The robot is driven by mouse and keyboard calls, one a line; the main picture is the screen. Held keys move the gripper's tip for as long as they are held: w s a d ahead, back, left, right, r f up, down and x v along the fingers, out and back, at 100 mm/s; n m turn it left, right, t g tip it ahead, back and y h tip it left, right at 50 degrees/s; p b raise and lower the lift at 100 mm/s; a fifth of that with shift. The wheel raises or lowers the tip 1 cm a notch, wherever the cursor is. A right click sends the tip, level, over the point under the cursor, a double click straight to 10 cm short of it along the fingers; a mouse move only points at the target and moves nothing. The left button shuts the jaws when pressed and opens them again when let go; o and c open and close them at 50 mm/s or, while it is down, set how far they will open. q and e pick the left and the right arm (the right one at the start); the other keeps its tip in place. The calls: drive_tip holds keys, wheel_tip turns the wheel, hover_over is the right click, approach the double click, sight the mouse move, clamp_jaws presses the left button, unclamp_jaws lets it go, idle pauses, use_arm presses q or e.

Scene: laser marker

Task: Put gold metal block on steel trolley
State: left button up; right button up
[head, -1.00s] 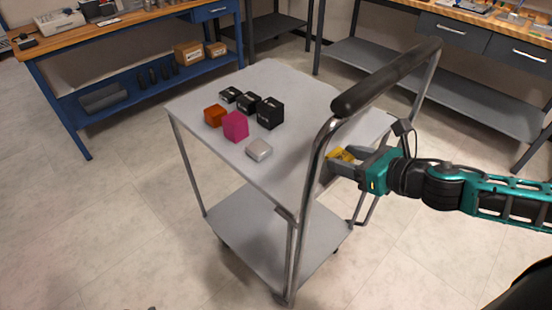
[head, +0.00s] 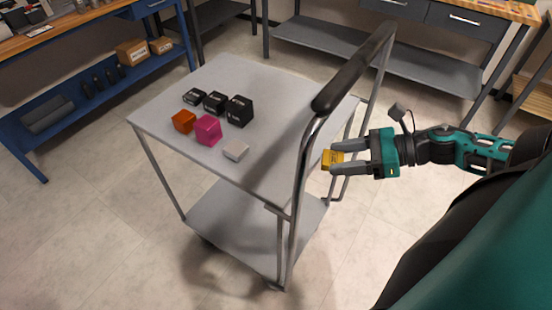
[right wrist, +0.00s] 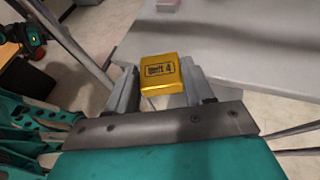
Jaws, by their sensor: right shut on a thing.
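The gold metal block (head: 332,159) is between the fingertips of my right gripper (head: 338,160), which is shut on it. In the right wrist view the gold block (right wrist: 161,73) shows dark printed lettering ending in a 4, and the fingers (right wrist: 158,85) press its two sides. The steel trolley (head: 269,87) has a grey top and a lower shelf.
On the trolley top stand an orange block (head: 184,121), a magenta block (head: 208,130), a silver block (head: 236,150) and black blocks (head: 239,110). The trolley's dark handle (head: 355,67) rises between the gripper and these blocks. The top's far right part is bare.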

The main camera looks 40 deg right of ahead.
sight(280, 168)
drive_tip(key=w+a+b, duration=0.2)
drive_tip(key=w+a, duration=0.6)
drive_tip(key=shift+b, duration=0.35)
drive_tip(key=shift+c, duration=1.4)
drive_tip(key=shift+w+a, duration=0.75)
drive_tip(key=shift+f+b, duration=0.3)
drive_tip(key=shift+f, duration=1.45)
drive_tip(key=shift+f, duration=0.2)
drive_tip(key=o, duration=1.4)
